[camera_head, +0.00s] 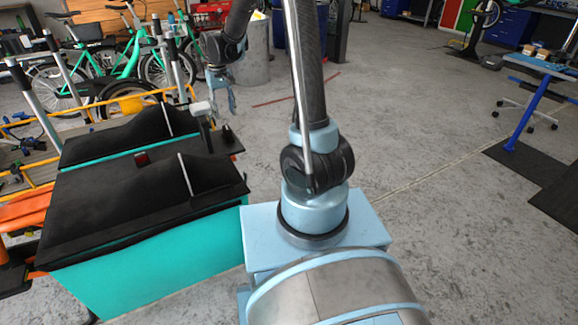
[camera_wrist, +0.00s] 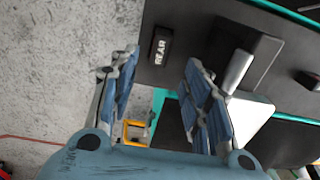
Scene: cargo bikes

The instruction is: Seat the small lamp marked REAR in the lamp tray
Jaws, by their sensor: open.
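The small black lamp marked REAR (camera_wrist: 161,46) lies on the black worktop (camera_wrist: 190,25) near its edge. It is beyond and between my spread fingertips in the wrist view, and nothing grips it. My gripper (camera_wrist: 160,65) is open and empty. A small dark object (camera_head: 226,131) on that end may be the lamp. I cannot pick out the lamp tray with certainty.
A dark stand with a pale top (camera_head: 201,108) rises close beside my gripper; a grey cylinder (camera_wrist: 238,70) shows there in the wrist view. A small red-and-black item (camera_head: 141,158) lies farther left. Green bikes (camera_head: 130,55) stand behind.

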